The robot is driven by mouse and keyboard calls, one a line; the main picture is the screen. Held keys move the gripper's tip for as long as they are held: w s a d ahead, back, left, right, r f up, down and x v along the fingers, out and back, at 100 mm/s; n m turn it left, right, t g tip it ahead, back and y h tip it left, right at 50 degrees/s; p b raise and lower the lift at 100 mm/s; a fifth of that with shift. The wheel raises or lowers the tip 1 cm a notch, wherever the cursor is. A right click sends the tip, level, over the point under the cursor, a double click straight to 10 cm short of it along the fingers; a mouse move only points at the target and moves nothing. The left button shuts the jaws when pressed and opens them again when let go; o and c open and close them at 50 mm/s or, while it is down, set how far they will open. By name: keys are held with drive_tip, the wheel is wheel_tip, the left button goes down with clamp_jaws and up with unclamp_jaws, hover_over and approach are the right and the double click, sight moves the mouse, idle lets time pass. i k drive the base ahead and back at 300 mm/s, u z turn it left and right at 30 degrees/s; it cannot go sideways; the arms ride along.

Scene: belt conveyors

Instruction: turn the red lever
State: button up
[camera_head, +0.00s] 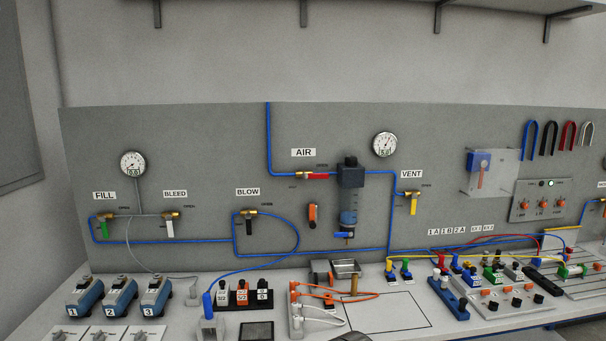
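The red lever (317,176) is on the brass valve under the AIR label (304,153), on the grey back panel. It lies about horizontal, in line with the blue air pipe (268,140) that comes down from above and runs to the filter unit (350,195). An orange-red handle (481,178) also shows behind a clear cover at the right. My gripper is not in view. A small dark rounded shape shows at the bottom edge, and I cannot tell what it is.
Other valves have a green lever (104,228), a white lever (170,229), a black lever (249,226) and a yellow lever (413,205). The bench below carries blue cylinders (119,297), hoses and connector blocks (449,297). The space before the AIR valve looks clear.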

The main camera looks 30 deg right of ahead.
sight(305, 175)
drive_tip(key=z, duration=0.05)
drive_tip(key=i, duration=0.9)
drive_tip(key=z, duration=0.2)
